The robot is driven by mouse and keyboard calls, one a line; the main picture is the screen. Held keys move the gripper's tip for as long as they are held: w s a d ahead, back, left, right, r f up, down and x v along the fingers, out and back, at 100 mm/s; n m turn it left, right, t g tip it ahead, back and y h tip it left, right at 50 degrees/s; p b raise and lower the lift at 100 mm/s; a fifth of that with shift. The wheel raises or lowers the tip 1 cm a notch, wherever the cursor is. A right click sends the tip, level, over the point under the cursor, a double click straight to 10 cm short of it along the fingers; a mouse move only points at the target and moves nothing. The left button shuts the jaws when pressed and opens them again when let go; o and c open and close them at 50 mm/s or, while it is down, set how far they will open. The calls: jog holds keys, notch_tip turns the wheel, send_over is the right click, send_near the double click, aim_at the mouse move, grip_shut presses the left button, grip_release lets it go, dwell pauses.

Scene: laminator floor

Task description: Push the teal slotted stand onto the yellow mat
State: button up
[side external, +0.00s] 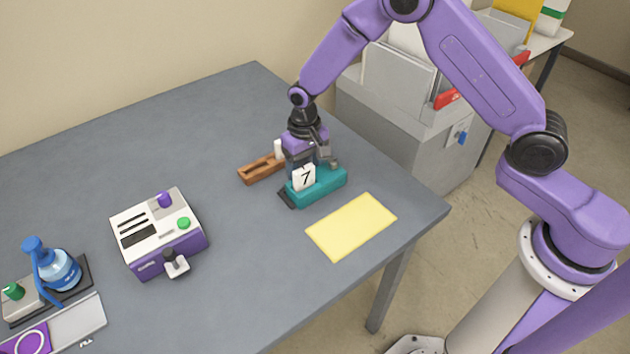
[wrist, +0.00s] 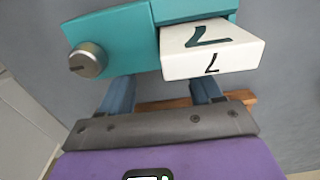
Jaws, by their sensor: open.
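The teal slotted stand (side external: 325,187) is on the grey table, just behind the yellow mat (side external: 351,226) and apart from it. A white block marked 7 (side external: 304,178) sits in the stand. In the wrist view the teal stand (wrist: 110,38) fills the top, with a round metal knob (wrist: 87,60) and the white block (wrist: 212,50). My gripper (side external: 306,163) is low at the stand's far side, and its fingers are partly hidden in the side view. In the wrist view my gripper (wrist: 163,88) has its two fingers apart, reaching toward the stand; contact is unclear.
A brown wooden holder (side external: 259,171) with a white piece lies close behind my gripper. A white and purple laminator-like machine (side external: 158,232) stands to the left. The table's right edge is close to the mat.

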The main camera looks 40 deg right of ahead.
aim_at(319, 180)
jog(key=shift+s, duration=0.15)
jog(key=shift+s, duration=1.15)
jog(key=shift+s, duration=0.2)
jog(key=shift+s, duration=1.05)
jog(key=shift+s, duration=1.25)
jog(key=shift+s, duration=0.2)
jog(key=shift+s, duration=1.05)
jog(key=shift+s, duration=0.2)
